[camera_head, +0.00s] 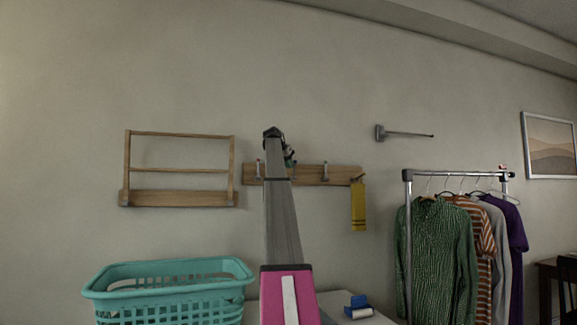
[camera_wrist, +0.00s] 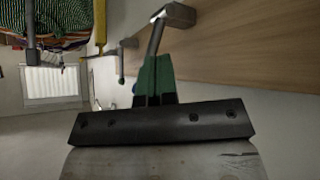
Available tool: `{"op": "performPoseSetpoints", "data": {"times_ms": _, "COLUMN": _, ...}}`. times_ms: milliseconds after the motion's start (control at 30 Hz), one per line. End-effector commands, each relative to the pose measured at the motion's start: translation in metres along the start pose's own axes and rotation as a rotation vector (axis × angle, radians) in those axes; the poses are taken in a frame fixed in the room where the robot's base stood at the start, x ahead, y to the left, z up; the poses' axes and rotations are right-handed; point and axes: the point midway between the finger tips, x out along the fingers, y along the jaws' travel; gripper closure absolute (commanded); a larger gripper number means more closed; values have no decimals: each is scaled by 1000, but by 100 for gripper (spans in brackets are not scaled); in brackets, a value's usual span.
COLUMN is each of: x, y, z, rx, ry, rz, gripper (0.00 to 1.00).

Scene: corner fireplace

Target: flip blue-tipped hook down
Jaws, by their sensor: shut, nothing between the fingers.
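A wooden rail (camera_head: 309,174) with hooks is fixed to the wall; it also crosses the top right of the wrist view (camera_wrist: 235,45). A grey metal hook (camera_wrist: 153,38) sticks out from the rail in the wrist view, just beyond my fingertips. I cannot tell whether it touches them. My gripper (camera_wrist: 155,75) has its green fingers shut and empty beside the rail. In the head view my gripper (camera_head: 289,157) is mostly hidden behind my arm. A small blue spot (camera_wrist: 134,88) shows left of the fingers; I cannot tell if it is a hook's tip.
A yellow strip (camera_head: 358,207) hangs at the rail's right end. A wooden wall rack (camera_head: 180,198) is to the left, a teal basket (camera_head: 170,287) below it. A clothes rack (camera_head: 455,174) with garments stands right. A grey wall rod (camera_head: 408,134) sticks out above. Wall above the rail is clear.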

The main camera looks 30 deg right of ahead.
Motion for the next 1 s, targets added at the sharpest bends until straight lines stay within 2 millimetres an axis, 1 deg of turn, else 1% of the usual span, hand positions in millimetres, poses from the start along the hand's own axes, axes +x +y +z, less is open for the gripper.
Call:
{"op": "performPoseSetpoints", "data": {"times_ms": 33, "x": 0, "y": 5, "z": 6, "rx": 25, "ry": 26, "rz": -20, "gripper": 100}}
{"op": "performPoseSetpoints", "data": {"times_ms": 500, "x": 2, "y": 24, "z": 32, "rx": 276, "ry": 287, "rz": -231, "gripper": 100}}
{"op": "performPoseSetpoints", "data": {"times_ms": 800, "x": 8, "y": 29, "z": 46, "rx": 426, "ry": 444, "rz": -358, "gripper": 100}}
{"op": "performPoseSetpoints", "data": {"times_ms": 1000, "x": 10, "y": 30, "z": 50, "rx": 482, "ry": 501, "rz": -404, "gripper": 100}}
